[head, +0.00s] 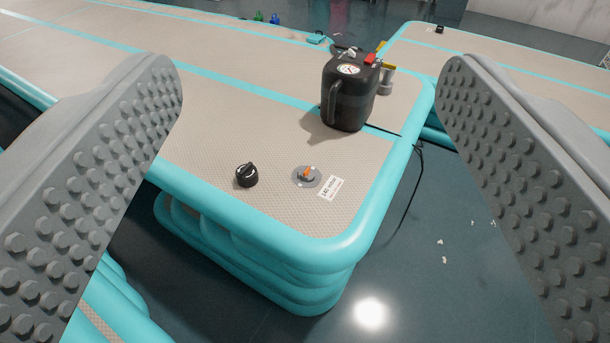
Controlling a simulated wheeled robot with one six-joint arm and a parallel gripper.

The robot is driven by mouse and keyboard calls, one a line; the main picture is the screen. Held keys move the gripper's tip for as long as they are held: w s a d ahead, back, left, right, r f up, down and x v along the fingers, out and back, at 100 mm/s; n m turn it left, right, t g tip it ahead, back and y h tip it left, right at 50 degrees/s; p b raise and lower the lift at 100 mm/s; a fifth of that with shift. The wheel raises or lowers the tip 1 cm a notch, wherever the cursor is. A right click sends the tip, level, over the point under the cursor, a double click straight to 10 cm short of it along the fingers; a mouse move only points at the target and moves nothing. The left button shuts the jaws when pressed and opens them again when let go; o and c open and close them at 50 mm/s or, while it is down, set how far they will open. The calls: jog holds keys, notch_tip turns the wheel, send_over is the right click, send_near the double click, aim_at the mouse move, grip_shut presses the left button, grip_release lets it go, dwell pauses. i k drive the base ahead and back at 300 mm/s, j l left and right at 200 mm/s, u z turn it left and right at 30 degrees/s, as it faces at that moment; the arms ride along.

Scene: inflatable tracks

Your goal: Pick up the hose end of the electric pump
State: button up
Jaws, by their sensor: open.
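The electric pump (346,98) is a black box-shaped unit with a handle, a round white gauge on top and a red part beside it. It stands on the beige and turquoise inflatable track (270,215), back from the near corner. A dark cable or hose runs from behind it over the track's right edge down to the floor. I cannot tell which part is the hose end. My gripper (310,125) is open and empty, its two grey studded fingers at the left and right of the view, with the pump seen between them, farther off.
A black cap (247,175) and a round valve with an orange centre (307,175) are on the track near its front, beside a white label (331,187). A grey cylinder (387,80) stands behind the pump. Another track (490,65) lies back right. Dark floor (440,270) is open at right.

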aim_at(385, 86)
jog(key=i+l+u, duration=0.1)
jog(key=i+l, duration=0.85)
jog(key=i+l+u, duration=0.1)
jog(key=i+l, duration=0.85)
jog(key=l, duration=0.15)
